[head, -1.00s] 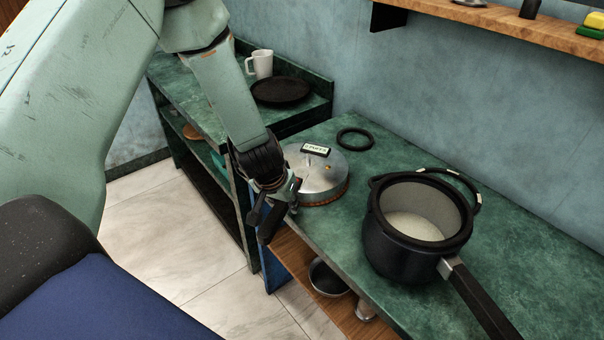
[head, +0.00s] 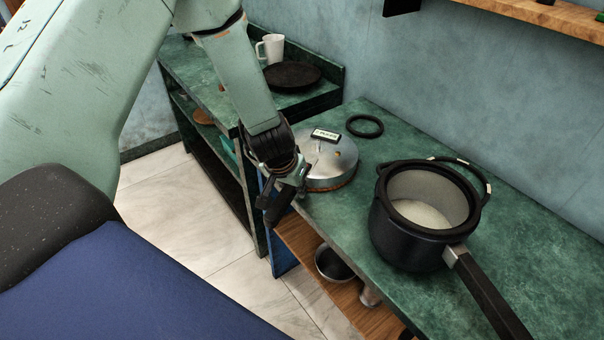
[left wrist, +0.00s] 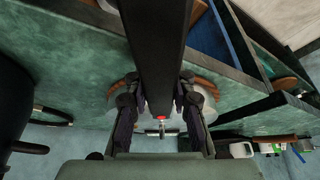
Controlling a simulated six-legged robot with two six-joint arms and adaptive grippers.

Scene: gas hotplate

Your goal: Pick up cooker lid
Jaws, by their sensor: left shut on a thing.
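The silver cooker lid (head: 335,165) with a reddish-brown rim is at the left end of the green counter, flat side down. Its black handle (head: 277,210) sticks out over the counter's front edge. My left gripper (head: 296,178) is shut on the lid's handle, at the lid's near left side. In the left wrist view the dark handle (left wrist: 157,45) runs between the two fingers (left wrist: 157,98), and pale parts of the lid (left wrist: 207,104) show behind them. I cannot tell whether the lid is clear of the counter. My right gripper is not in view.
The open black cooker (head: 400,235) with pale contents stands to the right, its handle toward the front. A black ring (head: 365,126) lies behind the lid. A white mug (head: 272,47) and dark plate (head: 292,76) stand on the left counter. A steel bowl (head: 332,264) is on the lower shelf.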

